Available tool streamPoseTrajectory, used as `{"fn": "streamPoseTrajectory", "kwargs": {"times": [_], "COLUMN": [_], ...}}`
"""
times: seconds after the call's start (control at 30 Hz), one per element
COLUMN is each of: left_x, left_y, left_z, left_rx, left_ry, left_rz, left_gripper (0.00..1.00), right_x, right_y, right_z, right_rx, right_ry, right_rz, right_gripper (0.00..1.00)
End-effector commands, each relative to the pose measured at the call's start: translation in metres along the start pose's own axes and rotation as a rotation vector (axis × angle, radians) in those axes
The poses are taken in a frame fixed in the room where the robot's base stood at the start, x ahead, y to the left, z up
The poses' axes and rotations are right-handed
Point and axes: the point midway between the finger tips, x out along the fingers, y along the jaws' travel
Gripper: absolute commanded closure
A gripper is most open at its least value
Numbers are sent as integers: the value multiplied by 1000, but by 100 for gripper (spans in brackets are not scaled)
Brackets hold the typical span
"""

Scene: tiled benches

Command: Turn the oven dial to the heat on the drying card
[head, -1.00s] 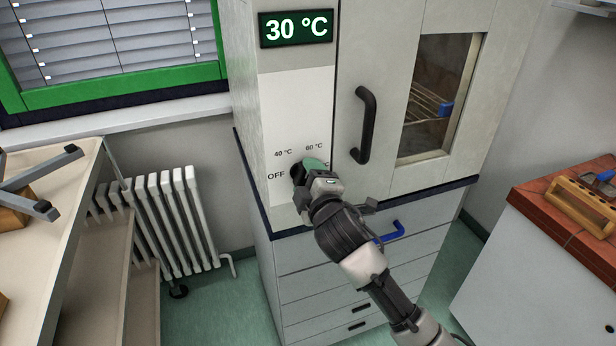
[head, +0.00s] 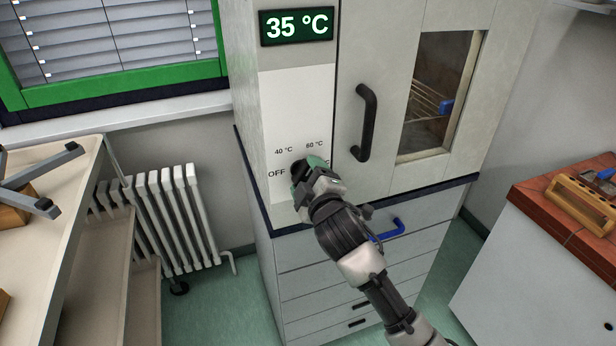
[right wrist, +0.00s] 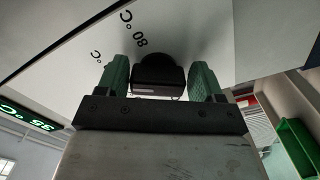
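The black oven dial (head: 297,168) sits on the white panel of the oven (head: 296,100), partly hidden by my right gripper (head: 308,172). Labels OFF, 40 °C and 60 °C show around the dial in the head view; 80 °C shows in the right wrist view. The green display (head: 296,27) reads 35 °C. My left gripper is not in view. I see no drying card.
The oven door has a black handle (head: 364,123) and a window, right of the dial. A blue handle (head: 390,231) sticks out below. A radiator (head: 170,215) and shelf bench stand left; a tiled bench (head: 570,205) with a wooden rack stands right.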

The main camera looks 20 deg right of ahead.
Motion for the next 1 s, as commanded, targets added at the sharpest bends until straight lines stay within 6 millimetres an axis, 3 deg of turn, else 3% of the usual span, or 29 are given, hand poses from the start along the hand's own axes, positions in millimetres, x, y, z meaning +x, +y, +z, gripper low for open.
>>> {"fn": "streamPoseTrajectory", "kwargs": {"times": [0.03,0.1,0.47,1.0], "left_x": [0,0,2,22], "left_y": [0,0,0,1], "left_z": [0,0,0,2], "left_rx": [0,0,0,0], "left_ry": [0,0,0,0], "left_rz": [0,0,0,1], "left_gripper": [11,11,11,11], "right_x": [0,0,-6,-99], "right_y": [0,0,0,-1], "right_z": [0,0,0,1], "right_rx": [0,-1,-1,-1], "right_ry": [0,0,1,1], "right_rz": [0,0,1,1], "right_gripper": [25,15,15,15]}}
